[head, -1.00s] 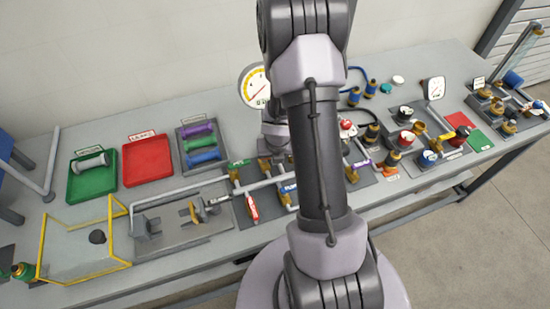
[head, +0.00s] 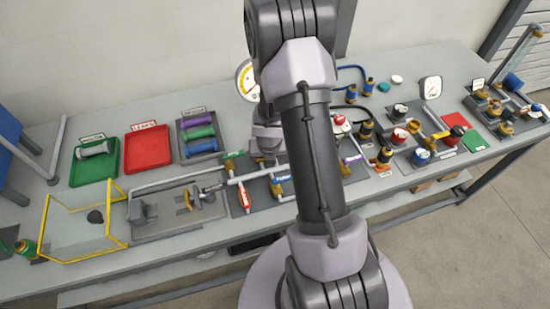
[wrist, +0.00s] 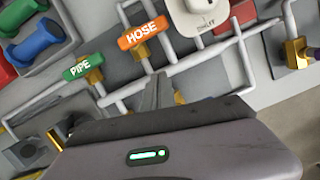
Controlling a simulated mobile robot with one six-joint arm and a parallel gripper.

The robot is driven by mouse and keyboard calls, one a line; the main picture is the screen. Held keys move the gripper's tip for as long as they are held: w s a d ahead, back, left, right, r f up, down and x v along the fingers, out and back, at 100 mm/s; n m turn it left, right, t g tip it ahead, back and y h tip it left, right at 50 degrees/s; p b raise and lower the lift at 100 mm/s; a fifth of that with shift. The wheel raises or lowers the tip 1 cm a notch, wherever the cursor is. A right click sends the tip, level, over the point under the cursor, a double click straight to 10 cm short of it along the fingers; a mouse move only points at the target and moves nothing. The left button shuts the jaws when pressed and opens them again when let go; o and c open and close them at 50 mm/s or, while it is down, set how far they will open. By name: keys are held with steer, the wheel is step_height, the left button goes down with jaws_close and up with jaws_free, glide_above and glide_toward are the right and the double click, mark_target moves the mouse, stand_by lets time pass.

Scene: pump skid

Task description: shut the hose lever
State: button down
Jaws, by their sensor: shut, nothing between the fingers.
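The hose lever is an orange handle marked HOSE (wrist: 143,33), at the upper middle of the wrist view, on a brass valve. It runs roughly parallel to the long grey pipe below it in the picture. In the head view I cannot make it out; my arm covers that area. My gripper (wrist: 156,90) is shut and empty. Its fingertips show just below the hose lever in the wrist view and look apart from it; the height gap is hard to judge. The green PIPE lever (wrist: 82,66) is to the left; it also shows in the head view (head: 233,155).
Grey pipes (wrist: 225,45) and a white gauge-like part (wrist: 200,15) lie close around the hose lever. A red-handled valve (head: 244,194) is nearby. Left on the bench are a red tray (head: 148,134) and a green tray (head: 82,178). Several valves crowd the right.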

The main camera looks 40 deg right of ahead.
steer(key=d+p+v, duration=0.1)
steer(key=p+v, duration=0.4)
steer(key=v, duration=0.4)
steer(key=shift+a+r+p, duration=0.25)
steer(key=shift+r+p, duration=0.1)
steer(key=shift+p, duration=0.05)
steer(key=shift+w, duration=0.15)
